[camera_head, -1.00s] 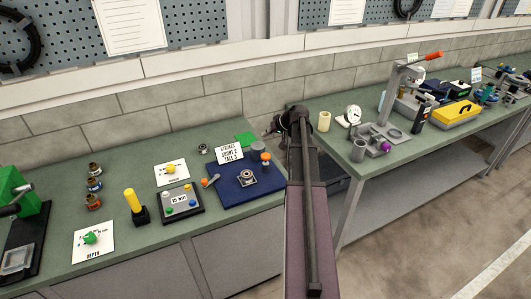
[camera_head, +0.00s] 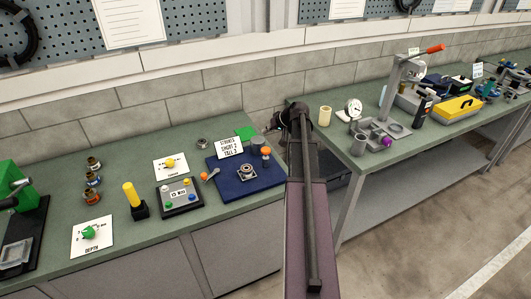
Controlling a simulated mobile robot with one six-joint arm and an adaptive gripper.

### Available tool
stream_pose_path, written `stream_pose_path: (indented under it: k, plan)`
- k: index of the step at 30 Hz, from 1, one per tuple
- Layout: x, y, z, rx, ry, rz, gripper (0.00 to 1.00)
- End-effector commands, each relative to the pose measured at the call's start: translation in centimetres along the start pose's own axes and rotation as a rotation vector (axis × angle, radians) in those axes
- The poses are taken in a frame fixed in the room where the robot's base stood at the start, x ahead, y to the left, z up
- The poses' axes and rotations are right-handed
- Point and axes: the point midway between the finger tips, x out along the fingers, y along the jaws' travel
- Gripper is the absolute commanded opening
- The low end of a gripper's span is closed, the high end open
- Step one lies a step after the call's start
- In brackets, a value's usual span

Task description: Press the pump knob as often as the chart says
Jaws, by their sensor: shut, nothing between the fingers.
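The white chart (camera_head: 229,147) stands at the back of a blue plate (camera_head: 222,184) on the left bench; it reads STROKES, SHORT 2, TALL 3. An orange knob (camera_head: 265,151) sits at the plate's right side, beside a grey cylinder (camera_head: 257,141). Another orange knob (camera_head: 205,175) is at the plate's left edge. A metal bearing-like part (camera_head: 247,172) lies mid-plate; I cannot tell which knob is the pump's. My gripper (camera_head: 277,124) shows only as a dark bit past the arm's end, right of the plate and apart from the knobs; its fingertips are mostly hidden.
A control box (camera_head: 179,198), a yellow post (camera_head: 134,199) and cards with knobs stand left of the plate. A green block (camera_head: 245,133) is behind it. The right bench holds a press (camera_head: 392,84), a dial gauge (camera_head: 354,107) and a yellow case (camera_head: 459,108).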

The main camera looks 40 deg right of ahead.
Motion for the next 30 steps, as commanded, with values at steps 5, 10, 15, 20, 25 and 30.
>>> stream_pose_path:
  k: [5, 10, 15, 20, 25, 30]
  plan:
    - [1.4, 1.0, 1.0, 0.000, 0.000, 0.000, 0.00]
    - [2.3, 1.7, 1.7, 0.000, 0.000, 0.000, 0.00]
    - [3.3, 2.4, 2.4, 0.000, 0.000, 0.000, 0.00]
    - [4.0, 3.0, 3.0, 0.000, 0.000, 0.000, 0.00]
    - [4.6, 3.3, 3.3, 0.000, 0.000, 0.000, 0.00]
    - [4.7, 3.5, 3.5, 0.000, 0.000, 0.000, 0.00]
